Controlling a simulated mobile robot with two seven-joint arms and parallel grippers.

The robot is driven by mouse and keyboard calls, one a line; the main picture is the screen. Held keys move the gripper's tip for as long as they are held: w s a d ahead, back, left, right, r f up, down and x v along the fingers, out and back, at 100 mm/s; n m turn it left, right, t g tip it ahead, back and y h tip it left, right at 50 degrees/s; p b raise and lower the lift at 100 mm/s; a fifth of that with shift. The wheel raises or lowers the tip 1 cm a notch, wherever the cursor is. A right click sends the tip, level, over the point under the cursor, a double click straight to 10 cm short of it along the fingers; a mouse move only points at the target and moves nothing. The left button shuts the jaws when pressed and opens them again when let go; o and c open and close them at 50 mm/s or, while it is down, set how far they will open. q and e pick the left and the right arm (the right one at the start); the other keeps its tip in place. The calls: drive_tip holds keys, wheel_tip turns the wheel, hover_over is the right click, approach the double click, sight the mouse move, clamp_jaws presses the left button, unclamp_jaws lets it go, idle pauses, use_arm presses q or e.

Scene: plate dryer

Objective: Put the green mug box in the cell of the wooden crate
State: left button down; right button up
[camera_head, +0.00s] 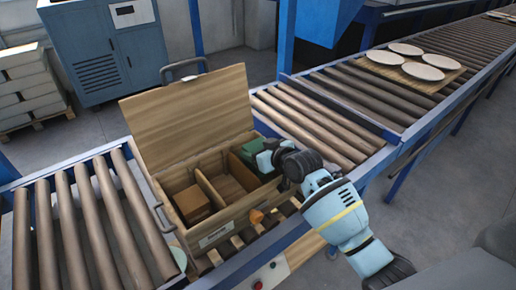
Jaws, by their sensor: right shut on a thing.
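The wooden crate (215,238) stands on the roller conveyor with its lid (190,115) raised. Dividers split its inside into cells. A brown box (192,204) sits in the left cell, and the middle cell looks empty. The green mug box (250,148) is at the right cell, near the back wall. My right gripper (266,160) reaches in from the right and is shut on the green mug box. Part of the box and the right cell is hidden by the gripper, so I cannot tell whether the box touches the cell floor. My left gripper is not in view.
The conveyor rollers (103,225) left of the crate are bare. Several white plates (405,48) lie on a wooden board farther right. A small orange object (257,216) is by the crate's front right. A blue post (196,27) and cabinet (105,45) stand behind.

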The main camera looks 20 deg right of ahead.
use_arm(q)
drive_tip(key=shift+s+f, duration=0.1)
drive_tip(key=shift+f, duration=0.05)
use_arm(e)
drive_tip(key=shift+f, duration=0.3)
drive_tip(key=o, duration=1.2)
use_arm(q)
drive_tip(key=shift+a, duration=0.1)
use_arm(e)
drive_tip(key=shift+r, duration=0.4)
drive_tip(key=shift+s+d+r+p, duration=0.2)
drive_tip(key=shift+s+d+r, duration=0.1)
drive_tip(key=shift+s+r, duration=0.2)
drive_tip(key=shift+s+d+r+p, duration=0.15)
drive_tip(key=shift+s+d+r, duration=0.15)
drive_tip(key=shift+s+r, duration=0.2)
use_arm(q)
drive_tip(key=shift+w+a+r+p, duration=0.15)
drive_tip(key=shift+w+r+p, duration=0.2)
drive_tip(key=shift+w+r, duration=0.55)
use_arm(e)
drive_tip(key=v, duration=0.9)
drive_tip(key=shift+s+a+f, duration=0.15)
drive_tip(key=shift+s+f, duration=0.1)
drive_tip(key=shift+s, duration=0.05)
